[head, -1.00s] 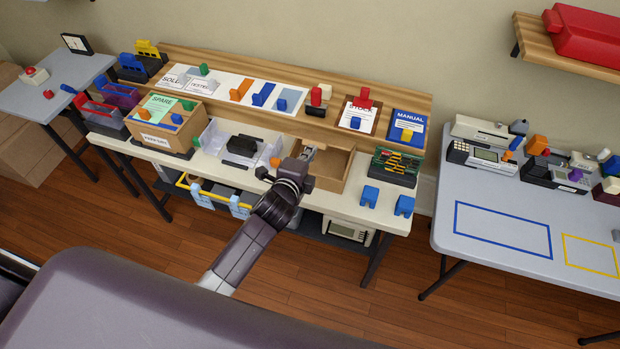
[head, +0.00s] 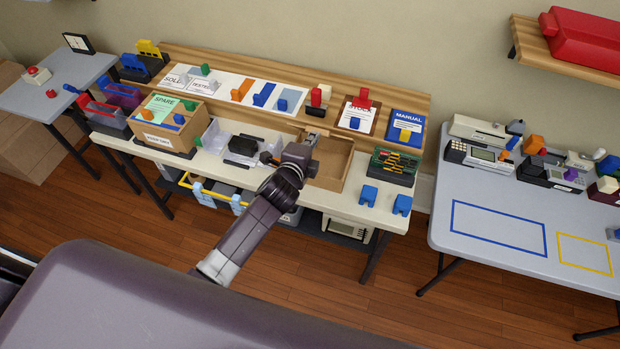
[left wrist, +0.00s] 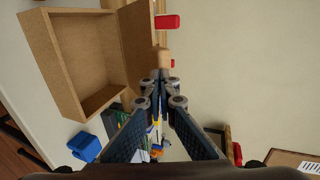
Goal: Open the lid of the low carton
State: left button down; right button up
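The low carton (head: 328,169) is a shallow brown box on the white bench. Its open top shows a bare interior. It also fills the upper left of the left wrist view (left wrist: 85,60). Its lid (left wrist: 139,42) stands raised along the carton's far side, with a small tan tab (left wrist: 162,60) at its edge. My left gripper (head: 312,138) is at the carton's back left, and its arm hides part of the left side. In the left wrist view its fingertips (left wrist: 161,78) are close together on the tab. My right gripper is not in view.
A clear bin (head: 214,142) with a black item and the taller SPARE carton (head: 160,136) stand left of the low carton. A green circuit board stand (head: 394,166) and blue blocks (head: 369,194) are on the right. A wooden shelf (head: 420,98) runs behind.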

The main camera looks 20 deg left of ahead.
pick_arm(q)
jog(key=shift+w+r+p, duration=0.3)
jog(key=shift+w+r, duration=0.25)
jog(key=shift+r, duration=0.05)
jog(key=shift+w+r, duration=0.45)
jog(key=shift+w, duration=0.4)
jog(key=shift+w+r, duration=0.5)
jog(key=shift+w, duration=0.4)
jog(key=shift+w+d+r, duration=0.1)
jog(key=shift+w+r, duration=0.2)
jog(key=shift+w, duration=0.65)
